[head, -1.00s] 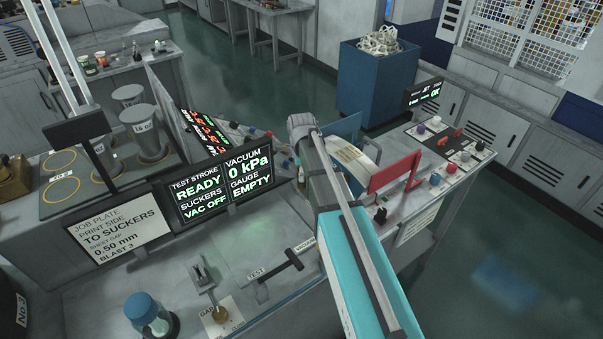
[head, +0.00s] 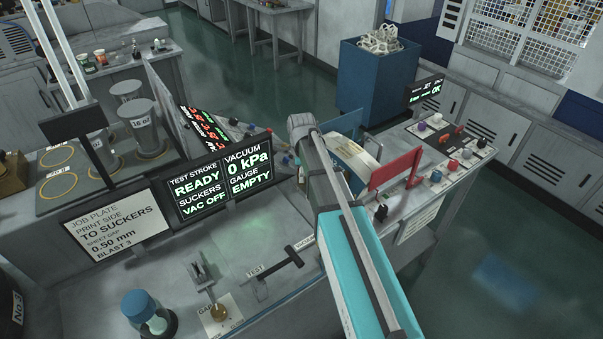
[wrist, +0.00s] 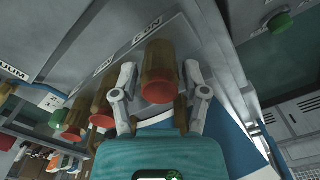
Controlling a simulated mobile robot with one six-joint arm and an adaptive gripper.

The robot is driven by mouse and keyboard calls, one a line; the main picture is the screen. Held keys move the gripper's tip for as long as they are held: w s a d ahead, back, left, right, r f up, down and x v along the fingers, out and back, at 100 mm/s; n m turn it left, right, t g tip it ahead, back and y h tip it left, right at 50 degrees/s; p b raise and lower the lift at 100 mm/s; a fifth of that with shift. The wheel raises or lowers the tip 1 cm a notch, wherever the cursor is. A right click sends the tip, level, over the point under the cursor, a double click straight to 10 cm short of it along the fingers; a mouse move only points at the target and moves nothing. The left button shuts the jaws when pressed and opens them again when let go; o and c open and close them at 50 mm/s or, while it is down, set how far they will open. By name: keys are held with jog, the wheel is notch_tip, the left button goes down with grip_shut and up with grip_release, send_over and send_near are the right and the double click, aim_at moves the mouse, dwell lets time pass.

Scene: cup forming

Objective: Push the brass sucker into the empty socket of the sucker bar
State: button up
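In the wrist view a brass sucker (wrist: 158,62) with a red cup facing my camera sits centred between the fingers of my gripper (wrist: 160,72). The fingers flank it closely and appear closed on its sides, though the contact is not clearly seen. The sucker bar (wrist: 120,60) is the grey, labelled beam running across the upper left. Other brass suckers with red cups (wrist: 103,118) and one with a green cup (wrist: 58,120) stand along it. The sucker's far end and the empty socket are hidden. My gripper is hidden behind my arm in the head view.
The bench carries a test-stroke display (head: 222,181), a black T-handle (head: 277,268), a blue-lidded jar (head: 148,312) and a red panel (head: 395,172) beside my arm. A blue bin (head: 375,85) stands behind. A green knob (wrist: 280,22) shows upper right in the wrist view.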

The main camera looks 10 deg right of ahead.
jog(key=shift+o, duration=0.8)
jog(key=shift+r, duration=0.25)
notch_tip(320, 180, up, 9)
jog(key=p, duration=0.9)
jog(key=shift+f, duration=0.2)
jog(key=shift+r, duration=0.1)
dwell(0.4)
